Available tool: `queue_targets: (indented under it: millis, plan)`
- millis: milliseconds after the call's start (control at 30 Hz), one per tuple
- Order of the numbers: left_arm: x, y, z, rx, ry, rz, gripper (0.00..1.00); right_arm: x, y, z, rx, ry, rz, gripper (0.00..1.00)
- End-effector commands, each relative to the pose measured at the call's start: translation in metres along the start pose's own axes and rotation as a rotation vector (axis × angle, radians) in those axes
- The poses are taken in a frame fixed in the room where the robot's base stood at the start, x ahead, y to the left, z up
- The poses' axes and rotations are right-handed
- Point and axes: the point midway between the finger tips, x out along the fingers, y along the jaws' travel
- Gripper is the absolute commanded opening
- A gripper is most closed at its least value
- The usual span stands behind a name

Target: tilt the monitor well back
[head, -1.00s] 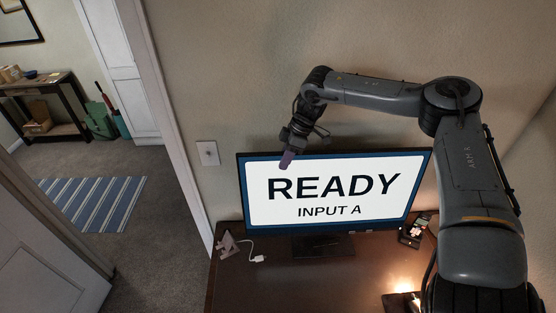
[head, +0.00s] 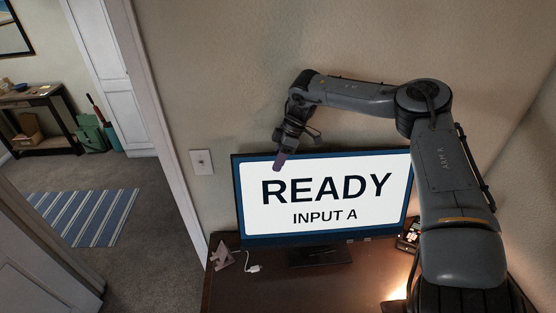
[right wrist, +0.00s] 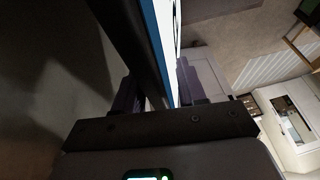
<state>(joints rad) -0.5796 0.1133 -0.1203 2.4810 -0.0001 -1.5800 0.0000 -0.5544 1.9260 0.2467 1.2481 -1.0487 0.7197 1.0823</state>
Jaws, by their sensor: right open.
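The monitor (head: 323,226) stands on the desk, its lit screen reading READY, INPUT A. Its stand foot (head: 320,257) rests on the desktop. My right gripper (head: 279,161) reaches down to the monitor's top edge, near its left corner. In the right wrist view my right gripper (right wrist: 158,92) is open, and the monitor's edge (right wrist: 146,45) runs between its two fingers. One finger is on the dark back side, the other on the lit screen side. I cannot tell whether either finger touches. My left gripper is not in view.
The wall with a switch plate (head: 201,162) is behind the monitor. A grey angular object (head: 223,257) and a white cable plug (head: 253,268) lie on the desk at left. A dark device (head: 408,236) and a lit lamp are at right. The front desktop (head: 265,290) is mostly clear.

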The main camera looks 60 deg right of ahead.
Motion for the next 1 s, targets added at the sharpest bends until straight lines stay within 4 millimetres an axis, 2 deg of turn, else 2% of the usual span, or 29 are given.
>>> queue_targets:
  millis: [167,600,1000]
  plan:
    - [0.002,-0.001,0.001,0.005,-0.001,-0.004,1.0,-0.01,0.0,-0.001,0.0,0.001,0.001,0.4]
    - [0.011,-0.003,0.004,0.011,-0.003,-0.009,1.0,-0.067,0.001,0.0,0.0,-0.001,0.003,0.4]
    - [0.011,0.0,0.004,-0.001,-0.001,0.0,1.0,-0.075,0.001,0.0,0.0,0.0,0.001,0.4]
